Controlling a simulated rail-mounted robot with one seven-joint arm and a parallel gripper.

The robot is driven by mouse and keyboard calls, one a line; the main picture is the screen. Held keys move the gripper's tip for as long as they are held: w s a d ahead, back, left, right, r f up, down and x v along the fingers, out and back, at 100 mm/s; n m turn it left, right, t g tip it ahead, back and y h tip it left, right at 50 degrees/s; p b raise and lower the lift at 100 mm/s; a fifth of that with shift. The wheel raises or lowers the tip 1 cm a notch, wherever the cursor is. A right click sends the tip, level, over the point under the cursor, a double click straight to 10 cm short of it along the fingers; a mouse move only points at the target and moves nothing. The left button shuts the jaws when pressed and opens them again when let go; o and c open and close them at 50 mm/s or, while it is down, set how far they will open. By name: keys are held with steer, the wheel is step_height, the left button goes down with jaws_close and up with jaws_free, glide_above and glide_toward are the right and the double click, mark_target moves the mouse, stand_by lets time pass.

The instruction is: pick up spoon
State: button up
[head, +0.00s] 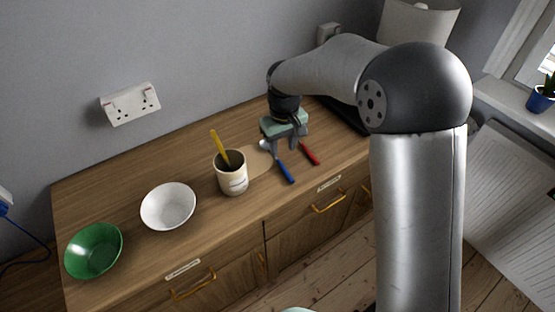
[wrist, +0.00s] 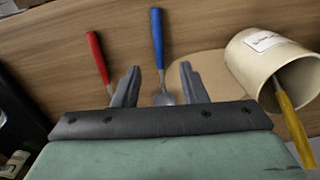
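A spoon (head: 287,172) with a blue handle and a metal bowl lies on the wooden cabinet top below my gripper (head: 286,144). In the wrist view the blue spoon (wrist: 157,40) points away from me, its bowl between the two grey fingers of my gripper (wrist: 158,78). The fingers are apart and nothing is gripped. I cannot tell how high they are above the spoon. A red-handled utensil (head: 310,154) lies to the right in the head view; the wrist view shows it on the left (wrist: 97,55), its head partly hidden by a finger.
A cream cup (head: 233,178) holding a yellow-handled utensil (head: 220,147) stands left of the spoon, by a pale round mat (head: 258,162). A white bowl (head: 168,206) and a green bowl (head: 94,251) are farther left. A dark flat object (head: 345,116) lies behind at right.

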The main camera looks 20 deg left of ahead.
mark_target(283, 166)
steer(key=shift+w+a+f+p, duration=0.1)
steer(key=shift+f+p, duration=0.2)
steer(key=shift+f, duration=1.6)
steer(key=shift+w+f+p, duration=0.1)
steer(key=shift+f+p, duration=0.15)
steer(key=shift+f, duration=1.65)
jaws_close()
